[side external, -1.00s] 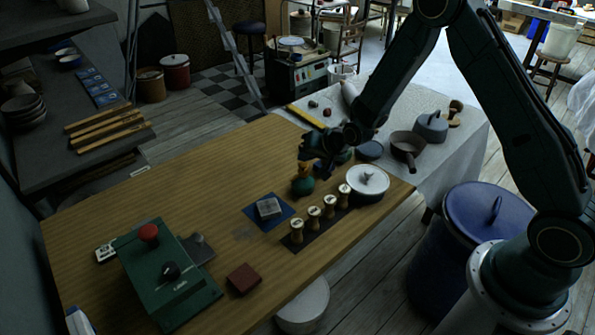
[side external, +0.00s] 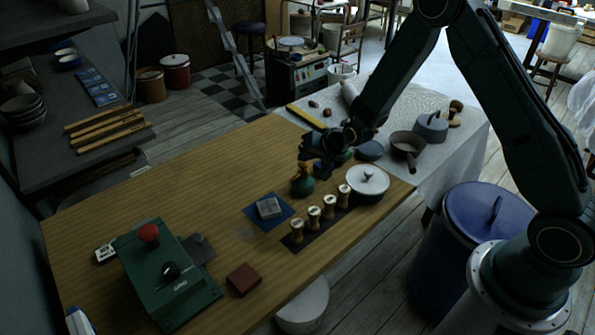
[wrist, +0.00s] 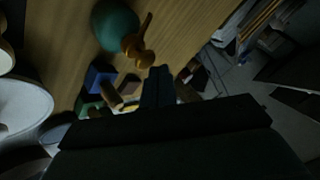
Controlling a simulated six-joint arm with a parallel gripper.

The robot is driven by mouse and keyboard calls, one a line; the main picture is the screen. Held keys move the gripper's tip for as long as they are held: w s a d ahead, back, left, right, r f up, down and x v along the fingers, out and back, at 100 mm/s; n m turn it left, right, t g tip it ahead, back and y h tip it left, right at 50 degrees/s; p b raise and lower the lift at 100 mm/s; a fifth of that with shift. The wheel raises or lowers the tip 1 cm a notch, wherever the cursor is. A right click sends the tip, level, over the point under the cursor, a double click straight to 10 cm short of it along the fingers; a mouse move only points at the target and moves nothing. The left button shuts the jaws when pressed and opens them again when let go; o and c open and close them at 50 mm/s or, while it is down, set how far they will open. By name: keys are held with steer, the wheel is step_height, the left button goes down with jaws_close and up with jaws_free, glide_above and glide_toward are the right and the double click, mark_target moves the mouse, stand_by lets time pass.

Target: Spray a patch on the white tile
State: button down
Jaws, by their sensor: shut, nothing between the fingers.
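A pale, whitish tile (side external: 269,208) lies on a blue mat (side external: 284,221) on the wooden table. A green bulb with an orange-brown nozzle, which looks like the sprayer (side external: 303,186), stands on the table to the right of and beyond the tile. My gripper (side external: 313,168) is above and close by the sprayer, shut and empty. In the wrist view the dark fingers (wrist: 157,84) are together, and the green bulb (wrist: 115,22) with its nozzle lies above and left of them, apart in the picture. I cannot make out the tile in the wrist view.
Several wooden stamps (side external: 313,218) stand in a row on a dark strip, beside a white lidded pot (side external: 367,182). A green box with a red knob (side external: 164,271) and a brown block (side external: 243,279) are nearer the left. The table's left middle is clear.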

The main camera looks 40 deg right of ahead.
mark_target(306, 166)
steer(key=shift+f, duration=0.65)
stand_by(0.8)
steer(key=shift+r, duration=0.75)
steer(key=shift+r, duration=2.9)
